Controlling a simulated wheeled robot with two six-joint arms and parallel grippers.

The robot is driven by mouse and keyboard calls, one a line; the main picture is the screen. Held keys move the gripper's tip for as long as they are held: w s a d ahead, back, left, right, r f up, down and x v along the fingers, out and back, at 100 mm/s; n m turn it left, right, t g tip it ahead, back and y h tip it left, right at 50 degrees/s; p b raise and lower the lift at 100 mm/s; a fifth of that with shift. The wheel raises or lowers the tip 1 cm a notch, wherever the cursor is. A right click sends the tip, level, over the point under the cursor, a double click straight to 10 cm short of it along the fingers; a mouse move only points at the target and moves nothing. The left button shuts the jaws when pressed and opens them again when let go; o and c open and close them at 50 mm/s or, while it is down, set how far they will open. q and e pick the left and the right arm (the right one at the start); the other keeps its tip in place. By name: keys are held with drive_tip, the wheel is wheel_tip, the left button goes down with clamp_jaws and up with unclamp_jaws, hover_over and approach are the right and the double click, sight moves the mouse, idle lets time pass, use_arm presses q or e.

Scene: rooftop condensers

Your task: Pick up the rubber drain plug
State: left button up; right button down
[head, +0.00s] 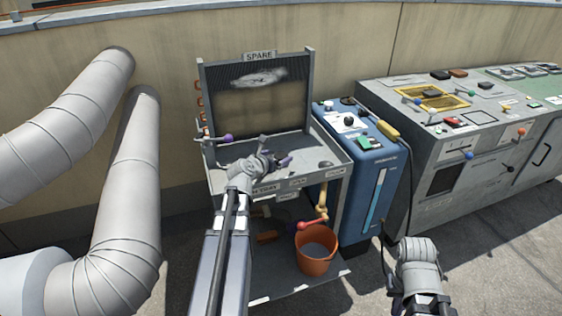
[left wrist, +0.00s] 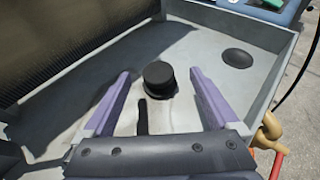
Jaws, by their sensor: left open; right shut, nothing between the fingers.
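The black round rubber drain plug (left wrist: 159,80) stands on the grey tray floor in the left wrist view. My left gripper (left wrist: 160,88) is open, with one purple finger on each side of the plug and a gap to both. In the head view my left gripper (head: 275,158) reaches over the tray, and its wrist and fingers hide most of the plug's place. My right gripper (head: 418,252) is shut and empty, low in front of the blue unit; its fingertips are hard to make out.
A flat dark disc (left wrist: 238,58) lies in the tray's right part. The tray (head: 335,153) has raised walls and a SPARE panel behind. An orange bucket (head: 316,262) stands on the shelf below. A blue unit (head: 372,172) and grey console (head: 490,155) stand right, pipes (head: 125,200) left.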

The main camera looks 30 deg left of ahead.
sight(280, 156)
use_arm(q)
drive_tip(key=b+x, duration=0.1)
drive_tip(key=x, duration=0.1)
drive_tip(key=b+x, duration=0.1)
drive_tip(key=x, duration=0.2)
drive_tip(key=shift+a+f+b, duration=0.15)
drive_tip(key=shift+f+b, duration=0.2)
drive_tip(key=shift+f, duration=0.1)
drive_tip(key=shift+s, duration=0.15)
clamp_jaws()
drive_tip(key=shift+r, duration=0.1)
wheel_tip(280, 156, up, 10)
drive_tip(key=p, duration=1)
drive_tip(key=w+d+m+h, duration=0.2)
drive_tip(key=w+d, duration=0.1)
drive_tip(key=d, duration=0.4)
drive_tip(key=w+d+f+m+h+b, duration=0.1)
drive_tip(key=w+d+m+h, duration=0.1)
drive_tip(key=d, duration=0.5)
drive_tip(key=shift+w+d+m+g+h, duration=0.3)
drive_tip(key=shift+w+d+h, duration=0.1)
drive_tip(key=shift+w+h, duration=0.35)
